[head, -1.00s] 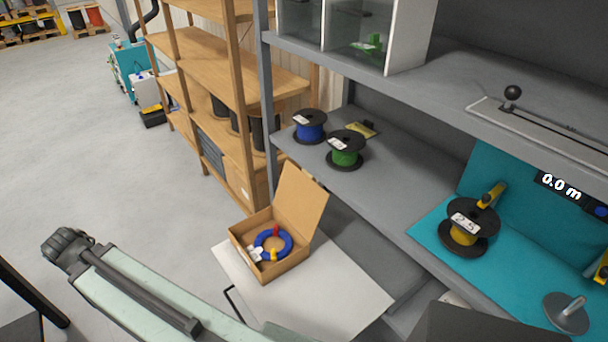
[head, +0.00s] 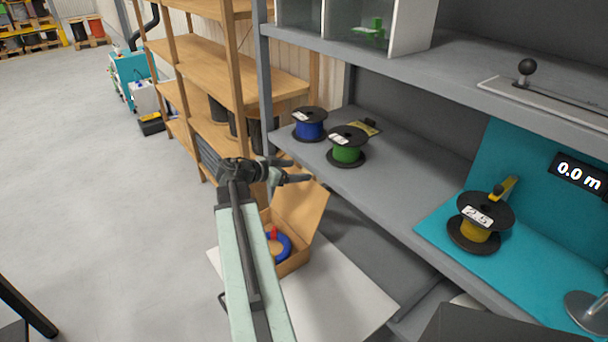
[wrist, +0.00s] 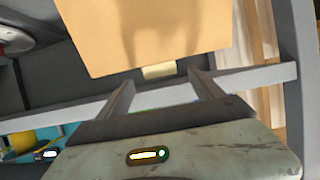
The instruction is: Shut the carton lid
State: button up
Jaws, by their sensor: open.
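The cardboard carton (head: 293,264) stands on a white board in the head view, with a blue cable coil (head: 284,246) inside. Its lid (head: 305,208) stands up, tilted back, on the side toward the grey shelf. My gripper (head: 298,171) is open and empty, above the carton by the lid's upper edge. In the wrist view the lid (wrist: 145,35) fills the top middle, beyond the two open fingers (wrist: 160,92). I cannot tell whether a finger touches it. My arm hides the left part of the carton.
The white board (head: 335,300) under the carton has bare room at the front right. The grey shelf (head: 390,170) behind the lid holds a blue reel (head: 309,128) and a green reel (head: 346,150). A yellow reel (head: 478,232) stands on the teal mat. A wooden rack (head: 200,85) stands behind.

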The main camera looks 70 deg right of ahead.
aim_at(304, 170)
jog(key=b+x, duration=0.1)
jog(key=x, duration=0.3)
grip_shut()
